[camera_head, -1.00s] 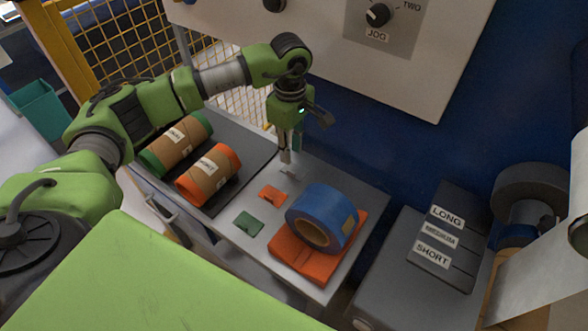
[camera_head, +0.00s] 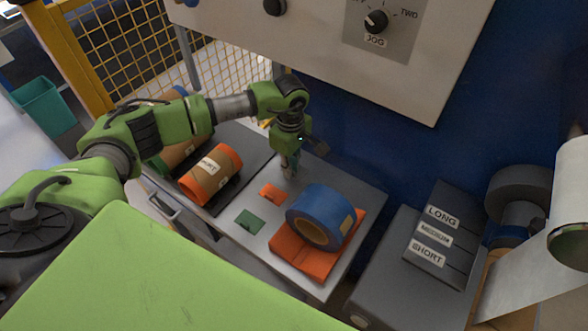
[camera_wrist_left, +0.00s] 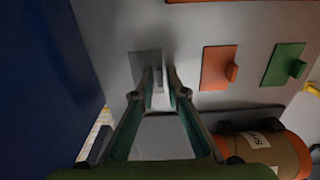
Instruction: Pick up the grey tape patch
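The grey tape patch (camera_wrist_left: 138,60) shows in the left wrist view, a flat grey piece with a raised tab, lying on the grey table top. In the head view my left gripper largely hides it. My left gripper (camera_head: 289,172) points down at the table, behind the orange patch. In the left wrist view its two fingertips (camera_wrist_left: 160,77) are at the grey patch, one on either side of its tab, with a narrow gap between them. I cannot tell whether they touch the tab. My right gripper is not in view.
An orange patch (camera_head: 273,194) and a green patch (camera_head: 249,222) lie nearby. A blue tape roll (camera_head: 318,208) sits on an orange block (camera_head: 294,256) to the right. An orange-ended roller (camera_head: 211,172) lies at left. A blue wall stands behind the table.

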